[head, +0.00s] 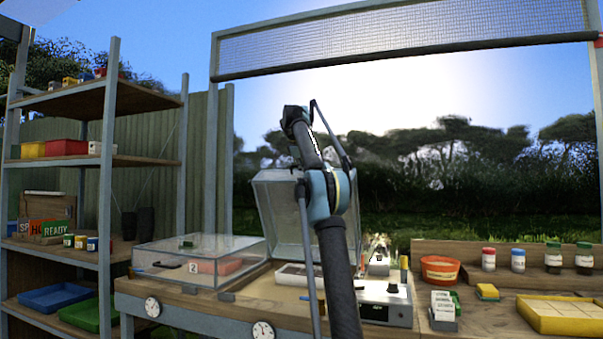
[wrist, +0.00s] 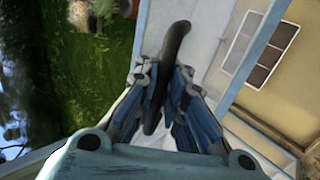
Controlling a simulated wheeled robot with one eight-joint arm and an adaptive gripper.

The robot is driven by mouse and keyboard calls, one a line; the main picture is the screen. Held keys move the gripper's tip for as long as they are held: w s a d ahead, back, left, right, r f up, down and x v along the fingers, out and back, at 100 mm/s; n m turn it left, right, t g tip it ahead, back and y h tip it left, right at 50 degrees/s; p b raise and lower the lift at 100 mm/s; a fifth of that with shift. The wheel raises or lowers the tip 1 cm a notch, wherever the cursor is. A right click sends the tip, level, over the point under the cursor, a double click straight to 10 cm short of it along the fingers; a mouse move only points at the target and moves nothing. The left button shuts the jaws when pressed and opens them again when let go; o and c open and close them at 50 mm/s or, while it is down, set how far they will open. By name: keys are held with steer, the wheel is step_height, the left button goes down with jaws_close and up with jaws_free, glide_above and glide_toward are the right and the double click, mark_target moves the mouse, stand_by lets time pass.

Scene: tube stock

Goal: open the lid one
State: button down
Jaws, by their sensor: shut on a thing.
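The clear lid one (head: 277,205) stands raised, close to upright, at the back of its box in the head view. Its number is not readable from here. In the wrist view my gripper (wrist: 167,100) is shut on the lid's dark curved handle (wrist: 178,40), with the blue-grey fingers on both sides of it. The pale lid panel (wrist: 205,45) lies beside and beyond the handle. In the head view my arm crosses in front of the lid, and I cannot make out the fingertips there.
A second clear lid, marked 2 (head: 215,244), is shut on the left. A white tray (head: 297,277) lies in the open box. A grey device (head: 385,304), an orange bowl (head: 440,268) and a yellow tray (head: 560,318) stand to the right. Shelves (head: 106,200) rise at left.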

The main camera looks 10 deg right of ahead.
steer(key=shift+s+d, duration=0.1)
steer(key=shift+d, duration=0.05)
steer(key=c, duration=1.7)
jaws_free()
steer(key=shift+r, duration=0.1)
steer(key=shift+v, duration=3.65)
steer(key=shift+s, duration=0.1)
